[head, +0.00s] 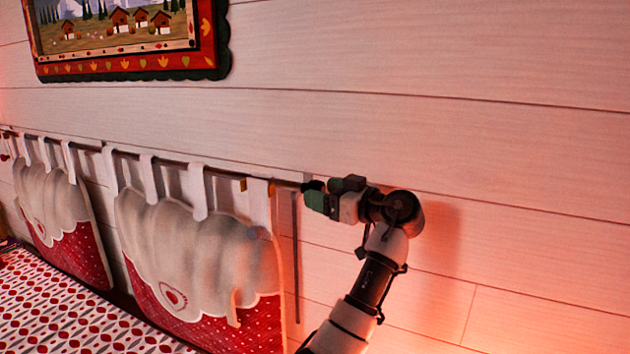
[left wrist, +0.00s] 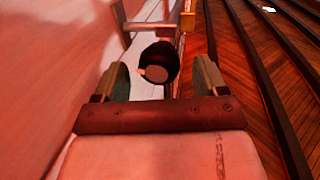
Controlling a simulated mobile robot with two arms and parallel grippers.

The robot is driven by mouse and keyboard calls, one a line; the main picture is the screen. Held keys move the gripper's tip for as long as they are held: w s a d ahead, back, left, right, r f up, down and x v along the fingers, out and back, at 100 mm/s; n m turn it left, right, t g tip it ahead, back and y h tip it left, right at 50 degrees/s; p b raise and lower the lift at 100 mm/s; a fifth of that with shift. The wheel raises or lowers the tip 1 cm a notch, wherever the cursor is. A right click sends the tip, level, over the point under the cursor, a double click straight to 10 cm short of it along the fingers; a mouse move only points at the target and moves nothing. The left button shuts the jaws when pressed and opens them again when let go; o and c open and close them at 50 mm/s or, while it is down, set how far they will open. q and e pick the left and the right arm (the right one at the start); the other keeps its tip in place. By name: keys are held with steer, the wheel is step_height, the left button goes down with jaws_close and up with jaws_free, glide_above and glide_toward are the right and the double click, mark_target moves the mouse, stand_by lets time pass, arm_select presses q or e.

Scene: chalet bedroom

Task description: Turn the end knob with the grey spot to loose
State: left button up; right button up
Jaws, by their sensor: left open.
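The end knob (left wrist: 160,60) is dark and round, with a paler grey spot (left wrist: 157,74) low on the face turned to the left wrist camera. It sits at the right end of a thin rod (head: 225,174) along the wall. My left gripper (head: 314,192) is at that end in the head view, its green fingers mostly hiding the knob. In the left wrist view its open fingers (left wrist: 161,76) stand on either side of the knob, with gaps showing. My right gripper is in neither view.
White-and-red padded cushions (head: 195,250) hang from the rod by white loops. A brass piece (left wrist: 187,20) shows on the rod beyond the knob. The pale plank wall (head: 480,140) is close behind my arm. A framed picture (head: 125,35) hangs above; a patterned bed cover (head: 60,310) lies below.

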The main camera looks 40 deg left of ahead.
arm_select(q)
steer(key=shift+s+a+r+p, duration=0.1)
steer(key=shift+a+p, duration=0.2)
steer(key=shift+a, duration=1.2)
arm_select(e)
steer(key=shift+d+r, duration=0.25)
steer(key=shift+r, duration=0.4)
arm_select(q)
steer(key=shift+c, duration=0.3)
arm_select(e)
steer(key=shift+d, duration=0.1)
arm_select(q)
steer(key=c, duration=0.9)
steer(key=shift+o, duration=0.2)
steer(key=n+b, duration=0.1)
steer(key=b, duration=0.3)
steer(key=shift+f, duration=0.35)
steer(key=shift+r+n+b, duration=0.1)
steer(key=shift+n+b, duration=0.2)
steer(key=shift+r, duration=0.2)
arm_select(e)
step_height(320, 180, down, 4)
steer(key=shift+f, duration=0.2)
arm_select(q)
steer(key=o, duration=0.9)
